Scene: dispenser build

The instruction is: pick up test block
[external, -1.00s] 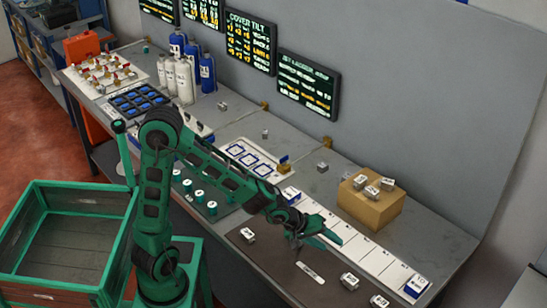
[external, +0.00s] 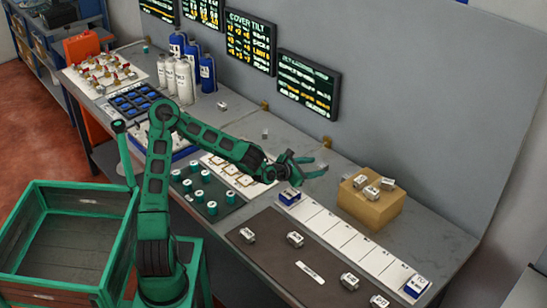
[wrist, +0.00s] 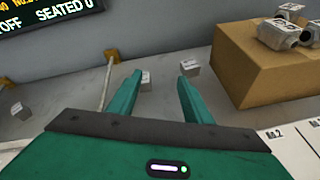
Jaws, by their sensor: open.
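Several small pale grey blocks with labels are in view; I cannot tell which one is the test block. In the external view one block (external: 295,239) lies on the dark mat (external: 270,262), with another block (external: 247,235) to its left. My gripper (external: 316,167) is open and empty, raised over the bench left of the cardboard box. In the wrist view, a small block (wrist: 146,80) shows between the open fingers (wrist: 160,80), beyond the tips and untouched. A second block (wrist: 190,67) shows just beyond the right fingertip.
The cardboard box (external: 372,210) carries several grey blocks on top. A white numbered strip (external: 345,238) runs along the mat's back edge, with a blue-sided block (external: 416,286) at its right end. Bottles (external: 187,80) stand at the back left. A screen (external: 307,86) hangs on the wall.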

